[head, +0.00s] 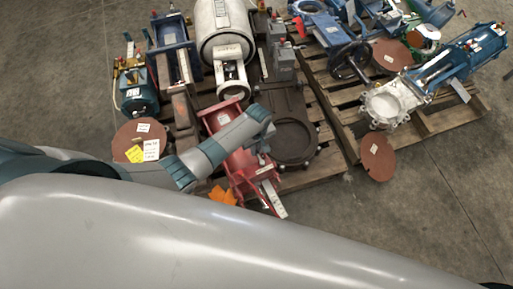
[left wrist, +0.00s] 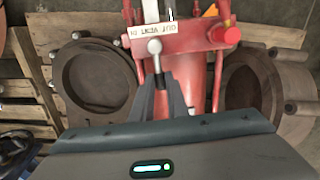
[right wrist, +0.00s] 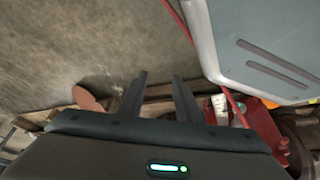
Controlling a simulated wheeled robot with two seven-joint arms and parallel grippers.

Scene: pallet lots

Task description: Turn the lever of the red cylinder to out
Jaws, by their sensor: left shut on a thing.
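The red cylinder (head: 238,160) lies on the left pallet, partly covered by my left arm. In the left wrist view its red end block (left wrist: 190,38) carries a white label strip (left wrist: 107,32) with OUT, VENT and a third mark, seen upside down.
Other cylinders and valves crowd the pallets, including a white tank (head: 224,35) and a blue actuator (head: 462,57). Brown discs (head: 377,157) lie around. A wooden pallet (head: 345,135) holds the right lot. My grey arm link fills the bottom of the head view. Bare floor is at right.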

